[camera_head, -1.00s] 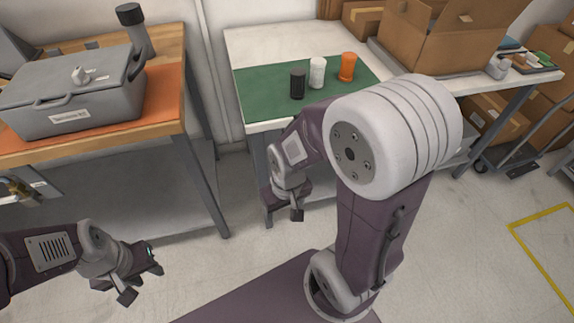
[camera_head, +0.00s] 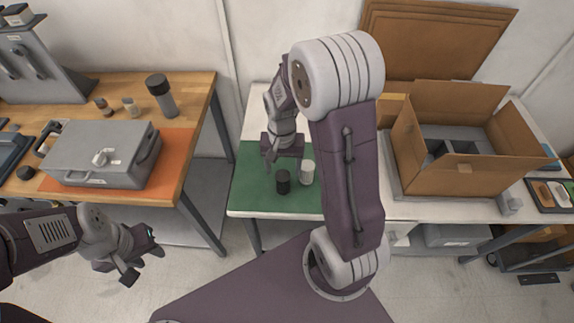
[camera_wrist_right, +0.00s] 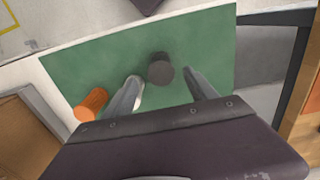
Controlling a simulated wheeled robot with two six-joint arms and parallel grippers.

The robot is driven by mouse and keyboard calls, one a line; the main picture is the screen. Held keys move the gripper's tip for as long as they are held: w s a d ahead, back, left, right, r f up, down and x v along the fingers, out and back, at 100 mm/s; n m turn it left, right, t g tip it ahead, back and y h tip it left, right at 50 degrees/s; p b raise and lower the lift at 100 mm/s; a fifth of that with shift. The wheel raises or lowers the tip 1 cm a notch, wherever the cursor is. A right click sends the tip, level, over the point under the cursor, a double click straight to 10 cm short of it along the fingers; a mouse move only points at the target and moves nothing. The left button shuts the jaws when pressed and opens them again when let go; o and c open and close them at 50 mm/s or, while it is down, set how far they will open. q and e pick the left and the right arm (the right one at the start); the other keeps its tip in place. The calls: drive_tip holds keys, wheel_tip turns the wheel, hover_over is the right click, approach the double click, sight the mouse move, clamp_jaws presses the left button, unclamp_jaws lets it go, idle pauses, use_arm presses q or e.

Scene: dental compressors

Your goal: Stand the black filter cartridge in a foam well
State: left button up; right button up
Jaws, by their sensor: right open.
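The black filter cartridge (camera_head: 283,184) stands upright on the green mat (camera_head: 250,200). In the right wrist view the cartridge (camera_wrist_right: 160,68) shows between the two fingertips, a little beyond them. My right gripper (camera_head: 285,162) is open and empty above the mat, just behind the cartridge in the head view; its spread fingers also show in the right wrist view (camera_wrist_right: 160,78). My left gripper (camera_head: 144,264) is open and empty, low in front of the wooden bench. An open cardboard box (camera_head: 420,171) holds dark grey inserts with recesses (camera_head: 455,140); I cannot tell whether they are foam.
A white cartridge (camera_head: 307,172) stands close right of the black one. An orange cartridge (camera_wrist_right: 90,104) shows in the right wrist view; my right arm hides it in the head view. A grey case (camera_head: 90,150) sits on the wooden bench at the left.

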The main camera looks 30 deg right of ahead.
sight(283, 176)
drive_tip(key=f, duration=0.3)
drive_tip(key=shift+s+a+f, duration=0.1)
drive_tip(key=shift+a+f, duration=0.2)
drive_tip(key=shift+f, duration=0.05)
drive_tip(key=shift+d+f, duration=0.35)
drive_tip(key=shift+f, duration=0.05)
drive_tip(key=f, duration=0.4)
drive_tip(key=shift+w+a+b, duration=0.1)
drive_tip(key=shift+w+b, duration=0.1)
drive_tip(key=shift+b, duration=0.1)
drive_tip(key=shift+w+f, duration=0.1)
drive_tip(key=shift+f, duration=0.2)
clamp_jaws()
